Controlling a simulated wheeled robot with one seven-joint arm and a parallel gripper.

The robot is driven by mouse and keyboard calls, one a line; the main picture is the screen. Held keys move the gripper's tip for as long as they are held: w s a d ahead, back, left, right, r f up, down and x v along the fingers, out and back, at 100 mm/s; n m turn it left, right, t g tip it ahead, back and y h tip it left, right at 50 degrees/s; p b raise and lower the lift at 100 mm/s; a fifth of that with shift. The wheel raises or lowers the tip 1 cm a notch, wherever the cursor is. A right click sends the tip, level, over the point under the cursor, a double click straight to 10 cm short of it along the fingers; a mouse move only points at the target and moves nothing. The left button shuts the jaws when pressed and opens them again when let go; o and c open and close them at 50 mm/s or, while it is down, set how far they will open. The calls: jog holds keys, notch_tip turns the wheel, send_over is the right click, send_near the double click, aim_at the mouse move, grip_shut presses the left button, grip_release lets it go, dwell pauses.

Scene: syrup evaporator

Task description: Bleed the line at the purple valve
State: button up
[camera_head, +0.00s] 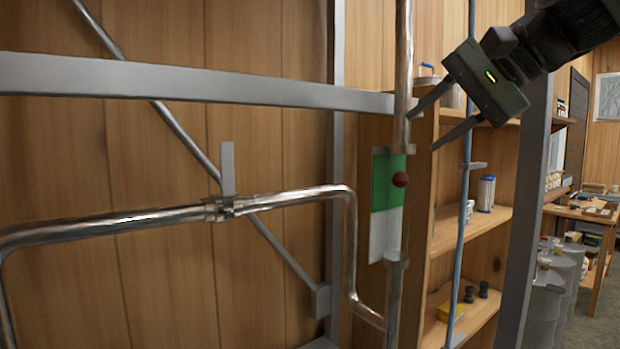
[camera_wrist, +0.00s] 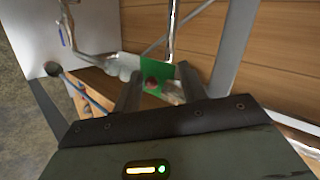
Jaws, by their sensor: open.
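A dark red ball knob (camera_head: 400,179) sits on the vertical metal pipe (camera_head: 404,60), in front of a plate (camera_head: 385,195) that is green above and white below. I see no clearly purple valve; this knob is the nearest thing to one. My gripper (camera_head: 422,132) is open and empty, reaching in from the upper right, with its fingertips above and slightly right of the knob. In the wrist view, the knob (camera_wrist: 151,83) and the green plate (camera_wrist: 158,72) show between the two fingers of my gripper (camera_wrist: 158,70), apart from both as far as I can tell.
A grey horizontal beam (camera_head: 200,82) crosses left of the pipe. A bent steel pipe (camera_head: 290,198) with a clamp joins from the left. A thin blue-grey pipe (camera_head: 466,180) and a grey post (camera_head: 527,190) stand right. Shelves (camera_head: 470,230) hold jars behind.

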jog(key=s+a+f+n+g+h+b, duration=0.25)
jog(key=s+f, duration=0.25)
jog(key=f, duration=0.6)
jog(key=s+a+f+n+g+h+b, duration=0.15)
jog(key=s+f+n, duration=0.3)
jog(key=f, duration=0.75)
jog(key=s+a+f+n+g+h+b, duration=0.1)
jog(key=s+a+f+n+g, duration=0.15)
jog(key=s+f, duration=0.6)
jog(key=s+d+f+n+h+b, duration=0.1)
jog(key=s+f+n, duration=0.3)
jog(key=f, duration=0.8)
jog(key=s+d+h, duration=0.1)
jog(key=s, duration=0.1)
jog(key=shift+s+d+f+n+b, duration=0.25)
jog(key=shift+s+d+n+b, duration=0.05)
jog(key=shift+s+n+b, duration=0.1)
jog(key=shift+d+g, duration=0.1)
jog(key=shift+g, duration=0.15)
